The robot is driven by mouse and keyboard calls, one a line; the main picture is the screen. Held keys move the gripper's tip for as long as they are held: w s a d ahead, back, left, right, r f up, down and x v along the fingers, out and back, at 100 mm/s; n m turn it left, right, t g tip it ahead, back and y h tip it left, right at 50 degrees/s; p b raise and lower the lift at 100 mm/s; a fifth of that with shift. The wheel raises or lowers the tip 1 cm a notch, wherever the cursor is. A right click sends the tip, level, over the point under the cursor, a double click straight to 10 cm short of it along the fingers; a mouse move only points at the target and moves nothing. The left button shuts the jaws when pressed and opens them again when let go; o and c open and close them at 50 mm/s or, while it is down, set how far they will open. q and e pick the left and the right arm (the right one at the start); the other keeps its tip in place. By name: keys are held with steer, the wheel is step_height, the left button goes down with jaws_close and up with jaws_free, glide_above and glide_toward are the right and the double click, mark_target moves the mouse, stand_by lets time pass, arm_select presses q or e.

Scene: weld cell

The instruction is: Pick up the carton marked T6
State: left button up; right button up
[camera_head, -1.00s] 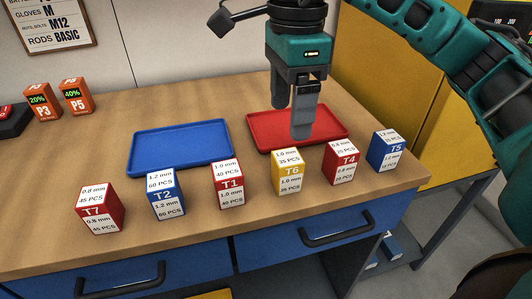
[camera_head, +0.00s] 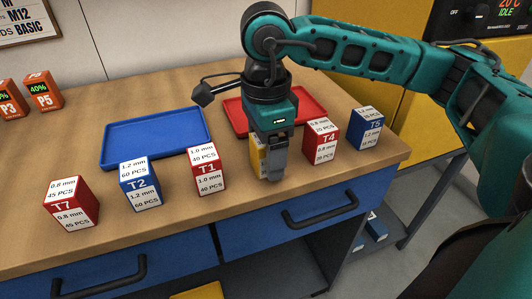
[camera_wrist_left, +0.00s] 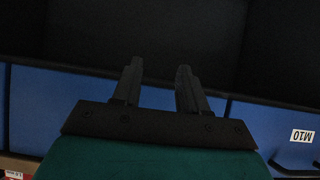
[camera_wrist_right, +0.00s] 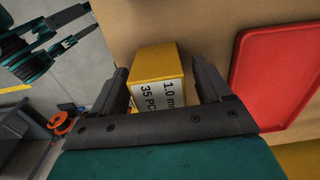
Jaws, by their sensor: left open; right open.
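The T6 carton (camera_head: 255,158) is yellow and white and stands on the wooden bench, mostly hidden behind my right gripper (camera_head: 272,165) in the head view. In the right wrist view the carton (camera_wrist_right: 157,72) shows its yellow side and a white label reading 1.0 mm, 35 PCS. It lies between the two fingers of my right gripper (camera_wrist_right: 160,90), which are open on either side of it. My left gripper (camera_wrist_left: 158,85) is open and empty in the left wrist view, in front of dark and blue surfaces.
Carton T1 (camera_head: 208,172) stands left of T6 and carton T4 (camera_head: 321,138) close on its right. Cartons T2 (camera_head: 140,188), T7 (camera_head: 72,205) and T5 (camera_head: 366,130) are in the same row. A blue tray (camera_head: 155,137) and a red tray (camera_head: 310,105) lie behind.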

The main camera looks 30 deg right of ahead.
steer(key=shift+f, duration=0.15)
steer(key=c, duration=1.1)
